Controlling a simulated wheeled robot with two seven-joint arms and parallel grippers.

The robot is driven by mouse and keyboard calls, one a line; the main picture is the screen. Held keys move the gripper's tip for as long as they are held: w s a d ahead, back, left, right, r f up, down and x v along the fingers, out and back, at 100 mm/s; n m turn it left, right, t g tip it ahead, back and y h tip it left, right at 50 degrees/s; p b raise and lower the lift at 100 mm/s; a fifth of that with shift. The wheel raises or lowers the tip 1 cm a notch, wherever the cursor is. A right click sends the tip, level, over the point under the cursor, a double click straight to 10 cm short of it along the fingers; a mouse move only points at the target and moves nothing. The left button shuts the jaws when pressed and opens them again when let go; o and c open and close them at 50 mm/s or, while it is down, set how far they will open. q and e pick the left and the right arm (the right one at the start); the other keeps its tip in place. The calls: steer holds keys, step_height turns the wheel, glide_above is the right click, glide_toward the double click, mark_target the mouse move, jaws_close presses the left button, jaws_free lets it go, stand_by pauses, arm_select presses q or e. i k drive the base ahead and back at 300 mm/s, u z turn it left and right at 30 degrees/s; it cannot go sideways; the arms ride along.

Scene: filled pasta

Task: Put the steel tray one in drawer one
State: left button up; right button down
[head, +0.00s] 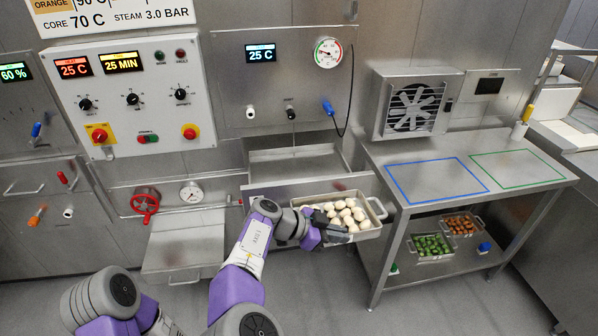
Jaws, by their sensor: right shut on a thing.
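A steel tray (369,233) holds several pale filled pasta pieces (345,213) and has a handle at its right end. My right gripper (334,231) is shut on the tray near its left front side. The tray is held in front of a pulled-out steel drawer (312,188), near the right end of the drawer's front panel. The inside of this drawer shows only in part behind the panel. I cannot read which drawer number it is. Only part of my left arm shows at the lower left; its gripper is out of view.
A steel table (455,150) stands right, with blue (437,181) and green (517,169) outlines on its bare top. Its lower shelf holds a tray of green pieces (431,246) and a tray of orange-brown pieces (462,225). A red valve wheel (145,201) sticks out left of the drawer.

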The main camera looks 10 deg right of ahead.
mark_target(308, 176)
steer(key=i, duration=1.4)
